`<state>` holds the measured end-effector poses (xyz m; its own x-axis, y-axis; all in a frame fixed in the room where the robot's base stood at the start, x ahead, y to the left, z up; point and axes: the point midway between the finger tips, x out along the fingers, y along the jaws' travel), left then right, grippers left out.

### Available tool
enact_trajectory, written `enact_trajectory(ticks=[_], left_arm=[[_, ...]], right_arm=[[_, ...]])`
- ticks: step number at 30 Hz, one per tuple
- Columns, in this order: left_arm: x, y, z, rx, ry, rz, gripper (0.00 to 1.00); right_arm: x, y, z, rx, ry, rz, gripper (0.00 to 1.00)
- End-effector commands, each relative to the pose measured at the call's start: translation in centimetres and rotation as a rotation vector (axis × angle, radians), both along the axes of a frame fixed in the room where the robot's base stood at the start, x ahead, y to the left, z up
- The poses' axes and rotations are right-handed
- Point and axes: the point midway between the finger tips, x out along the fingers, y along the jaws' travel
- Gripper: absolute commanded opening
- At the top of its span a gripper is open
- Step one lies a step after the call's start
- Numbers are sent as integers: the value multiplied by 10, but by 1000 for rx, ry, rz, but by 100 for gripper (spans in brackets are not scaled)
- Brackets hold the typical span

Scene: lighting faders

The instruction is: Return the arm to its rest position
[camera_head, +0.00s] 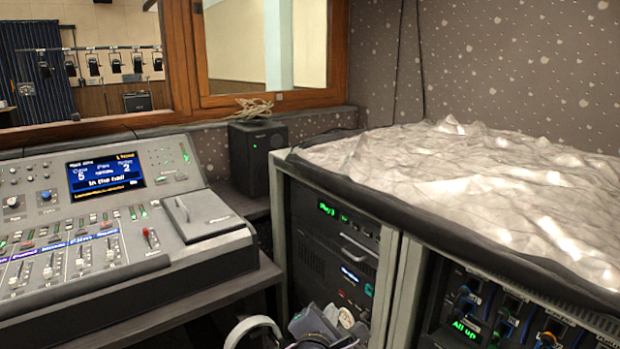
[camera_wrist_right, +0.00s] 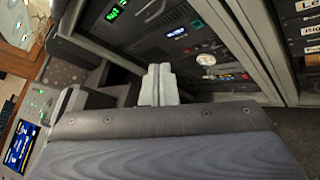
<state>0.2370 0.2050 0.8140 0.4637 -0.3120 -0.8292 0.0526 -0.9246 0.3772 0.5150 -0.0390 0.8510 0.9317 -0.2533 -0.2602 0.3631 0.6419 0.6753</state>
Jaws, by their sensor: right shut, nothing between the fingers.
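My right gripper (camera_head: 316,325) shows at the bottom edge of the head view, low in front of the equipment rack and to the right of the desk. In the right wrist view its two pale fingers (camera_wrist_right: 158,85) are together, with nothing between them. The lighting console (camera_head: 75,225) stands on the desk at left, with its lit screen (camera_head: 104,174) and rows of faders; the gripper is apart from it. The console's screen also shows at the lower left of the wrist view (camera_wrist_right: 20,147). My left gripper is not in view.
The rack (camera_head: 335,250) has a grey frame and lit displays. Crumpled pale sheeting (camera_head: 460,175) covers its top. A black speaker (camera_head: 257,155) stands behind the desk, below the wooden window frame (camera_head: 268,101). The desk's front edge (camera_head: 200,305) is close to the gripper.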

Motion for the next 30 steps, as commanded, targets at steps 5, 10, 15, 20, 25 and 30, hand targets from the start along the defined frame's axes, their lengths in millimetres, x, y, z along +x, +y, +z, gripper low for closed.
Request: enact_trajectory(ticks=[5,10,15,20,25,30], left_arm=[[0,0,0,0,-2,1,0],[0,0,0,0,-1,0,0],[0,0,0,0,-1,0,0],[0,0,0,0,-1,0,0],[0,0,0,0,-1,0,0],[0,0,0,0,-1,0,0]], right_arm=[[-8,-47,-14,161,81,-146,0],[-30,-104,-33,385,183,-349,0],[-84,-168,-58,752,316,-662,0],[-162,-202,-70,1214,416,-998,0],[-222,-200,-63,1611,444,-1225,0],[-253,-187,-52,1882,426,-1337,0]])
